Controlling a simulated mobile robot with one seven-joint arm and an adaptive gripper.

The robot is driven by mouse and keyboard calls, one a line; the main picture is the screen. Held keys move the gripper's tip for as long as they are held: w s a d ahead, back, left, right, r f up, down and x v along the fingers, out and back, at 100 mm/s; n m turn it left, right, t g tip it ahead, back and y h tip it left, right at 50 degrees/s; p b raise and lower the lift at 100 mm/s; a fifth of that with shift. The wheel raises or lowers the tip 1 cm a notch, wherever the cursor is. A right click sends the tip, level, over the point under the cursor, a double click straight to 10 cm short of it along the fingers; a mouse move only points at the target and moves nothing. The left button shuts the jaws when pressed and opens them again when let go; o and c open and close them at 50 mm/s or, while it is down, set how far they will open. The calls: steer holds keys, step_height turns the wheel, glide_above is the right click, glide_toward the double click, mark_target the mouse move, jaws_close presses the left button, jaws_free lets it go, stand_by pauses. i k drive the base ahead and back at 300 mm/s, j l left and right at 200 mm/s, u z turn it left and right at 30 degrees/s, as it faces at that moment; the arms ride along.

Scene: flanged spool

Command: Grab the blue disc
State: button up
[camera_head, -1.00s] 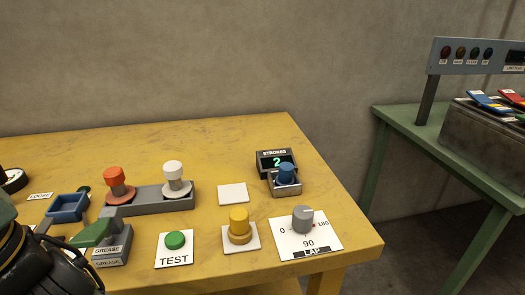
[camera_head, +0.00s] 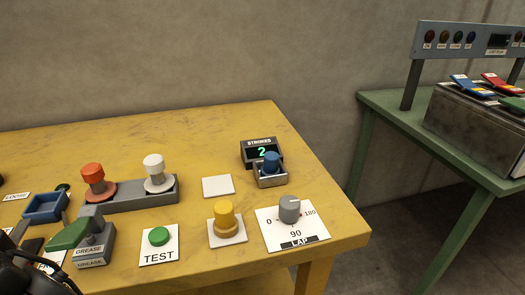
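No separate loose blue disc stands out on the yellow table. The nearest match is a blue round-topped piece (camera_head: 271,161), upright in a small grey holder (camera_head: 272,180) in front of the STROKES display, which reads 2. My gripper's fingers are not visible. A dark part of my arm with a cable shows at the lower left edge, well left of the blue piece and near the green-handled grease block (camera_head: 90,240).
An orange spool (camera_head: 93,178) and a white spool (camera_head: 155,172) stand on a grey rack. A yellow spool (camera_head: 225,216), green TEST button (camera_head: 159,237), grey LAP dial (camera_head: 289,208) and blue tray (camera_head: 45,208) are nearby. A green table (camera_head: 385,130) stands right.

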mark_target(271, 162)
steer(key=l+u, duration=0.25)
steer(key=l, duration=0.35)
steer(key=l+u, duration=0.2)
steer(key=l, duration=0.45)
steer(key=k+l+u, duration=0.1)
steer(key=l+u, duration=0.15)
steer(key=l, duration=0.35)
steer(key=k+l+u, duration=0.1)
steer(key=l+u, duration=0.15)
steer(key=l, duration=0.35)
steer(key=i+j+u, duration=0.15)
steer(key=i, duration=0.05)
